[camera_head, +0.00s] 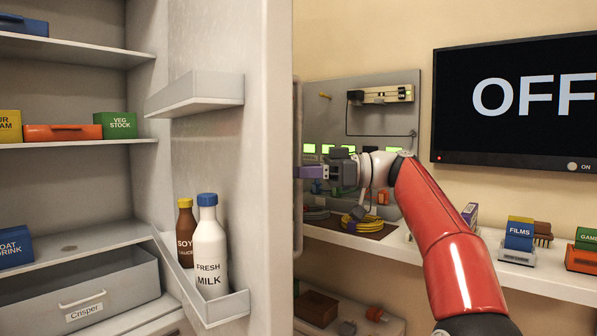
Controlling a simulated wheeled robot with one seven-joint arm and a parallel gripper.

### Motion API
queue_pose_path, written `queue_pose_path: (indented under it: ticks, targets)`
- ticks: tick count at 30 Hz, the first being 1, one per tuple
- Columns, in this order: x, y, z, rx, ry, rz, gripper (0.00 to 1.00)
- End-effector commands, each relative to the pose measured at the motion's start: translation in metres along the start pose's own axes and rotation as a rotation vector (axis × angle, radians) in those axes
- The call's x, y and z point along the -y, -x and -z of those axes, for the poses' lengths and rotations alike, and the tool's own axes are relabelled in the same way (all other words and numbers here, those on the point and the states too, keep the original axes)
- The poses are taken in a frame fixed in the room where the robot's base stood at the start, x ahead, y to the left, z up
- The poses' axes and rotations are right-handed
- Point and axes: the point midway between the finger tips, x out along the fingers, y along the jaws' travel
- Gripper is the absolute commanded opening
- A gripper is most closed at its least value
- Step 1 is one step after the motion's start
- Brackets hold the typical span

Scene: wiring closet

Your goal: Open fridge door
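The fridge door (279,120) stands wide open, its inner face and shelves turned into view. The fridge interior (85,100) shows at the left. The door's vertical handle (297,235) runs along the outer side, seen edge-on. My gripper (304,172) is at the handle's mid-height, just right of the door, with its purple fingers pointing left to the handle. The fingertips overlap the handle's edge; whether they close around it is hidden.
The door's lower shelf (232,306) holds a milk bottle (209,250) and a brown soy sauce bottle (185,225). A crisper drawer (90,305) sits inside. Right of the door, a white wall shelf (490,268) carries small boxes below a screen (520,95) reading OFF.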

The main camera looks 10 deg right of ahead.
Motion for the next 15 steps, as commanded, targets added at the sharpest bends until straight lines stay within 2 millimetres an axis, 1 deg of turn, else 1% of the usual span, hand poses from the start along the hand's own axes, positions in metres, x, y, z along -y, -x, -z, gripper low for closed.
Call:
queue_pose_path:
  ticks: [2, 5, 12, 15]
  targets:
    - [0.000, 0.004, 0.000, 0.000, 0.000, -0.001, 0.35]
    - [-0.001, 0.016, 0.000, -0.001, -0.001, -0.004, 0.35]
    - [-0.001, 0.057, 0.000, -0.001, 0.000, -0.004, 0.35]
    - [-0.001, 0.069, 0.001, -0.001, 0.001, -0.002, 0.35]
